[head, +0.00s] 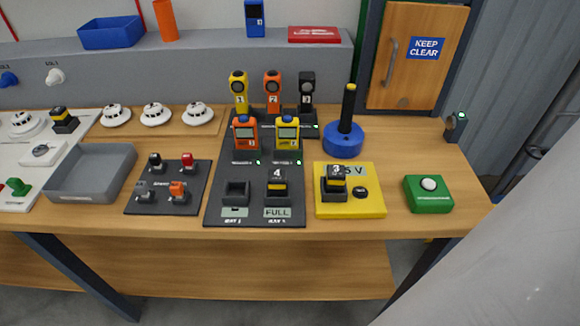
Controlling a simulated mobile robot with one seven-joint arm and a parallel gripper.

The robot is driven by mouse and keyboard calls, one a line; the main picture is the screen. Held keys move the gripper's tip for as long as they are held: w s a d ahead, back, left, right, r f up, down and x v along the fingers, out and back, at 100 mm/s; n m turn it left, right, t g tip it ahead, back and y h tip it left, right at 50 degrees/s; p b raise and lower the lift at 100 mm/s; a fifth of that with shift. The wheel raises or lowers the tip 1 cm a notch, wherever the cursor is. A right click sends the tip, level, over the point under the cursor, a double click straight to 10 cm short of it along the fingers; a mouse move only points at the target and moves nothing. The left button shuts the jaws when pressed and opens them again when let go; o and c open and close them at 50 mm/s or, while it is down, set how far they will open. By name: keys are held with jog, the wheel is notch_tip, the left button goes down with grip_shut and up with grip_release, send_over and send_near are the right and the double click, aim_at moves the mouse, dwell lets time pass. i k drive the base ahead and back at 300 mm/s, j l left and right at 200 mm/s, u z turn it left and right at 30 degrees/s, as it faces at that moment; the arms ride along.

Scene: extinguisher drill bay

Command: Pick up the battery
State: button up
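Several black and yellow battery-like blocks show in the head view. One marked 4 (278,184) sits in the right bay of the dark charger base (255,216), above a FULL label. The left bay (236,192) looks empty. One marked 3 (336,177) sits upright in a black holder on the yellow box (370,206). A similar black and yellow block (63,118) stands on the white board at the left. My gripper is not in view. A large pale shape at the lower right, possibly part of my arm, hides that corner.
A grey tray (92,172) and a dark panel with small switches (168,205) stand left of the charger. Upright handhelds and a blue base with a tall black rod (344,138) stand behind. A green box with a white button (428,194) is at the right.

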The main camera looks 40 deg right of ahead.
aim_at(335, 175)
jog(key=k+l+u, duration=0.1)
jog(key=l+u, duration=0.2)
jog(key=k+l+u, duration=0.1)
jog(key=l+u, duration=0.2)
jog(key=k+l, duration=0.15)
jog(key=l, duration=0.2)
jog(key=k+l, duration=0.15)
jog(key=l, duration=0.2)
jog(key=k+l, duration=0.1)
jog(key=l, duration=0.25)
